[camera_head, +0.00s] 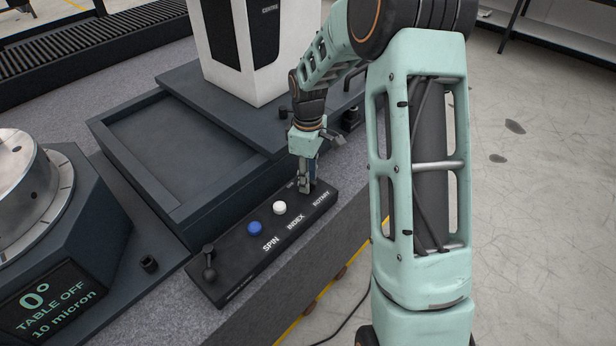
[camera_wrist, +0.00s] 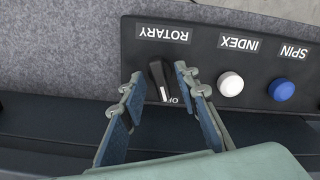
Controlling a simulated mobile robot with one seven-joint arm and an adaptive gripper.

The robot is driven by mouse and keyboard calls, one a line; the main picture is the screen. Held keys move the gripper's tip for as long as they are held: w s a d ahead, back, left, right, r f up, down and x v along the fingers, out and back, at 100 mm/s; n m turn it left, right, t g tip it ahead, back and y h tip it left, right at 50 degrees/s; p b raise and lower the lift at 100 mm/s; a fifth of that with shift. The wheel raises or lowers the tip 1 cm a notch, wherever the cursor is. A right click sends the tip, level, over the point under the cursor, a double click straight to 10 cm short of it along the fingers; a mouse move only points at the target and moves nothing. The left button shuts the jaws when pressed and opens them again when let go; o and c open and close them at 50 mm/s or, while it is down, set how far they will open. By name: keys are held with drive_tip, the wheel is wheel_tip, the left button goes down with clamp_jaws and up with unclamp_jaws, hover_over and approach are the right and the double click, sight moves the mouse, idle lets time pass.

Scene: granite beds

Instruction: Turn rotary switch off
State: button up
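The rotary switch (camera_wrist: 160,82) is a black knob with a white pointer mark, beneath the ROTARY label on the black control panel (camera_head: 222,272). In the wrist view the pointer end is toward the bottom of the picture, near a partly covered label that begins "OF". My gripper (camera_wrist: 159,72) is open, with one fingertip on each side of the knob. A gap shows on both sides, so neither finger visibly touches it. In the head view my gripper (camera_head: 304,186) is low over the panel's far right end and hides the knob.
A white INDEX button (camera_head: 279,208), a blue SPIN button (camera_head: 254,228) and a black lever (camera_head: 209,262) share the panel. A dark tray (camera_head: 130,165) lies behind it. A display (camera_head: 50,305) on the left reads 0° and TABLE OFF. A white column (camera_head: 262,85) stands behind my gripper.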

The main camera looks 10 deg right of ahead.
wheel_tip(320, 180, up, 12)
idle(0.5)
drive_tip(key=shift+d, duration=0.1)
